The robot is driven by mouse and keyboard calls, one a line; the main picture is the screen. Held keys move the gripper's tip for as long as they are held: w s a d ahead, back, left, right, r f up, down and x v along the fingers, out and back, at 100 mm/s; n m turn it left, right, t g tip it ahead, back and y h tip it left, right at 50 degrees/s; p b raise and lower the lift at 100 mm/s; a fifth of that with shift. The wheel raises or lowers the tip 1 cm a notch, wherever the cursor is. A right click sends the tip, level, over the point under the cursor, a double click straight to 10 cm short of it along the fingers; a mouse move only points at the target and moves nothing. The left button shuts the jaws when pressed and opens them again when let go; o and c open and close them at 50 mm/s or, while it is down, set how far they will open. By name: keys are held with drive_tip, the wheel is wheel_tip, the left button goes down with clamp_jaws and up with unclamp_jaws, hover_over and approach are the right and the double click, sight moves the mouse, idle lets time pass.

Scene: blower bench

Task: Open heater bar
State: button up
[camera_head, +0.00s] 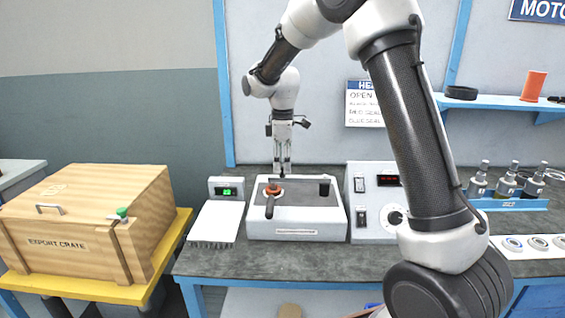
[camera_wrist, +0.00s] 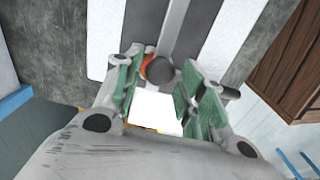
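The bench machine (camera_head: 297,222) is a pale box with a dark top plate. A narrow bar (camera_head: 269,206) lies over the left part of that plate, with an orange-red ring and dark knob at its far end. In the wrist view the bar (camera_wrist: 174,28) is grey and runs up from the round dark knob (camera_wrist: 160,70), with the orange ring (camera_wrist: 148,66) beside it. My gripper (camera_head: 283,170) points down just above and behind the knob. In the wrist view its green-padded fingers stand apart on both sides of the knob; contact cannot be told.
A wooden export crate (camera_head: 85,220) stands left on a yellow stand. A small green display (camera_head: 226,187) and a white brush-edged pad (camera_head: 215,222) lie left of the machine. A control box (camera_head: 372,200) stands close on its right. Bottles (camera_head: 507,180) are further right.

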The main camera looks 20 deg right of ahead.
clamp_jaws()
drive_tip(key=shift+w+d+m, duration=0.25)
drive_tip(key=shift+w+m, duration=0.25)
drive_tip(key=shift+w, duration=0.1)
drive_tip(key=w+d+m, duration=0.4)
drive_tip(key=d+m, duration=0.3)
drive_tip(key=w+d+m, duration=0.4)
drive_tip(key=d+m, duration=0.3)
drive_tip(key=m, duration=0.1)
drive_tip(key=shift+d, duration=0.25)
